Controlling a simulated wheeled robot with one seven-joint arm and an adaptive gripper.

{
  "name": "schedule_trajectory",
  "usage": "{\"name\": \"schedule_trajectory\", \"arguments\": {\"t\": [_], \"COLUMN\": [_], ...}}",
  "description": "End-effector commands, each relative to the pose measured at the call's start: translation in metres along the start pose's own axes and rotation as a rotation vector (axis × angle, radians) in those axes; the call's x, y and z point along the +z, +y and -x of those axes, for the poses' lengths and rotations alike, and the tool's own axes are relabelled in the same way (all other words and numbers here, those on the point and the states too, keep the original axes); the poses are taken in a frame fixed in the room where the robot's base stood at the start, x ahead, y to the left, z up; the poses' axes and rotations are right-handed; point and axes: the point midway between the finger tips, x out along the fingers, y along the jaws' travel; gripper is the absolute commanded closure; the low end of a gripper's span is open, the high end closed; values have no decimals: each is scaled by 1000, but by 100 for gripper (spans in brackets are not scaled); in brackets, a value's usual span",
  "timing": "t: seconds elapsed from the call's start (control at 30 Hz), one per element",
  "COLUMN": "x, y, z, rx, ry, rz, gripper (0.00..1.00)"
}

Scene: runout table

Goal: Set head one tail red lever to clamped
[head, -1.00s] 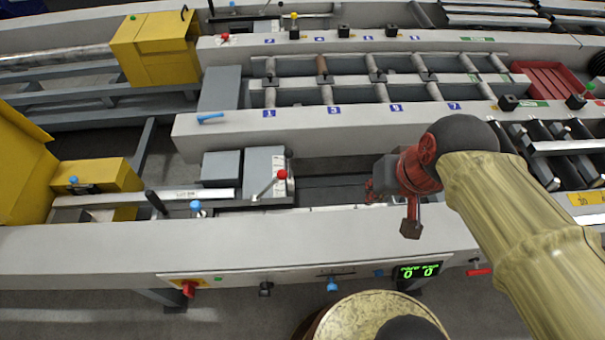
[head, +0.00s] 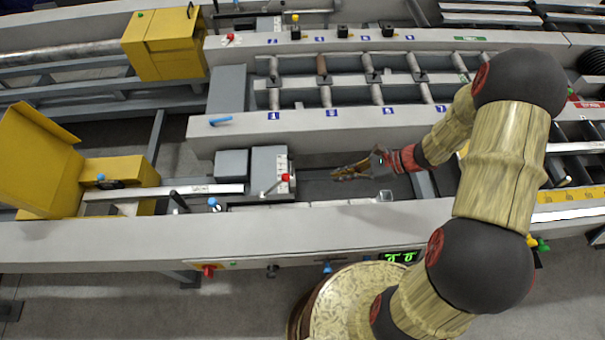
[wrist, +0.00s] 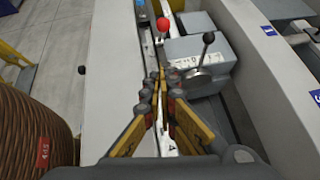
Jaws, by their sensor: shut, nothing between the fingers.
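The red lever (head: 286,177) has a round red knob on a thin rod at the front right corner of a grey block (head: 268,166). In the wrist view the red knob (wrist: 163,24) stands ahead of my fingers, beside the grey block (wrist: 200,65). A white marked plate is on the block, but I cannot read its words. My gripper (head: 335,174) is to the right of the lever, pointing left toward it, and apart from it. In the wrist view my gripper's fingertips (wrist: 159,76) are together and empty.
A second lever with a black knob (wrist: 208,38) rises from the same block. A blue knob (wrist: 141,4) stands beyond the red one. Pale beams (head: 340,222) run along both sides of the channel. A yellow box (head: 120,177) is at the left.

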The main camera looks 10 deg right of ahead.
Motion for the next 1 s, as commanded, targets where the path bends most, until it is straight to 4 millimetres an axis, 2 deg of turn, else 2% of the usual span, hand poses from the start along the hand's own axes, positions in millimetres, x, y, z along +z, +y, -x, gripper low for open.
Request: {"name": "schedule_trajectory", "arguments": {"t": [0.43, 0.57, 0.67, 1.0], "x": [-5, -5, -5, -4], "y": [-2, -2, -1, -2], "z": [-3, -10, -23, -89], "rx": [-13, -12, -9, -8], "ry": [-15, -15, -14, -15], "rz": [-38, -37, -36, -35], "gripper": [100, 100, 100, 100]}}
